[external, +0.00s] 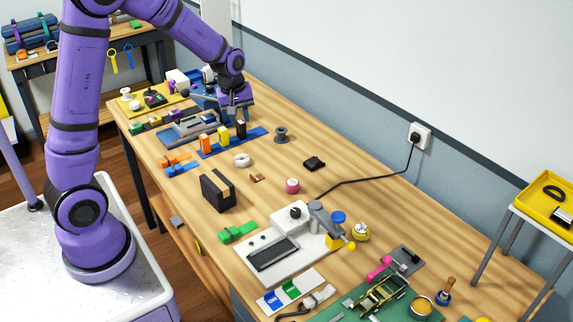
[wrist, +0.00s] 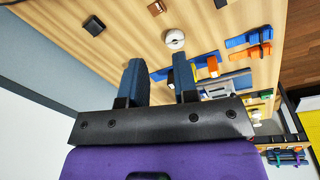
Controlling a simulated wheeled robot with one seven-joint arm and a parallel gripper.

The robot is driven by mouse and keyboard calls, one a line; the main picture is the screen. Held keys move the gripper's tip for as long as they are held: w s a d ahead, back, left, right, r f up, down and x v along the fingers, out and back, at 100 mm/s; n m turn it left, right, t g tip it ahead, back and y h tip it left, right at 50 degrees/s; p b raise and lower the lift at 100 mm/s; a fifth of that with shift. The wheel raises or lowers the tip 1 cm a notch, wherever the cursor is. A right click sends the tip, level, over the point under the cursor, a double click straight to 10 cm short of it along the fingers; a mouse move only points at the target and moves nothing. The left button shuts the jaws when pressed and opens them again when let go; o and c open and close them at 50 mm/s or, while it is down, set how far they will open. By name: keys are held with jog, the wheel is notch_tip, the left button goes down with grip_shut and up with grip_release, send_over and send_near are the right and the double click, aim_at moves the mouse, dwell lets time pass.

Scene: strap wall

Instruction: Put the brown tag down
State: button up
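A small brown piece that looks like the brown tag (external: 256,177) lies on the wooden table, below the white ring in the external view. It also shows at the top edge of the wrist view (wrist: 156,7). My gripper (external: 233,109) is above the far part of the table, well away from it. In the wrist view my gripper (wrist: 159,62) has its two dark fingers apart, with a clear gap and nothing visible between them. The external view shows the fingers too small to add detail.
A blue strip (external: 258,134) holding orange, yellow and black blocks lies below my gripper. A white ring (external: 241,160), a dark spool (external: 281,134) and a black block (external: 314,163) stand nearby. A white machine (external: 290,245) occupies the near table. Bare wood surrounds the brown piece.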

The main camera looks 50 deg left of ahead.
jog(key=s+d+r+m+t, duration=0.1)
jog(key=s+d+r+m, duration=0.2)
jog(key=s+r, duration=0.4)
jog(key=s+d+r+m+t, duration=0.1)
jog(key=s+d+r+m, duration=0.1)
jog(key=s, duration=0.5)
jog(key=s+d+r+m+t, duration=0.1)
jog(key=s+r+m, duration=0.4)
jog(key=s, duration=0.3)
jog(key=s+d+r+m, duration=0.2)
jog(key=s+r+m, duration=0.1)
jog(key=s, duration=0.4)
jog(key=shift+s+d+r+m+t, duration=0.15)
jog(key=shift+d+r+m+t, duration=0.15)
jog(key=shift+d+t, duration=0.1)
